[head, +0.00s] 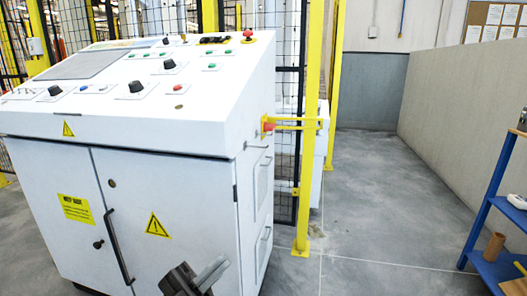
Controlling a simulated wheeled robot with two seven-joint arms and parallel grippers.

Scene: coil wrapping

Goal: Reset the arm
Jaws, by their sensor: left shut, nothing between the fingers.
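My left gripper (208,275) shows at the bottom of the head view, in front of the lower doors of a white control cabinet (140,215). It has a dark body and a light grey finger part pointing up and to the right. It is shut and holds nothing. The rest of my left arm is below the picture. My right gripper is not in view.
The cabinet's sloped panel (130,105) carries knobs, buttons and a red emergency stop (248,34). A yellow post (309,130) and black mesh fence stand beside it. A blue shelf (490,215) is at the right edge. Grey floor (370,200) between is clear.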

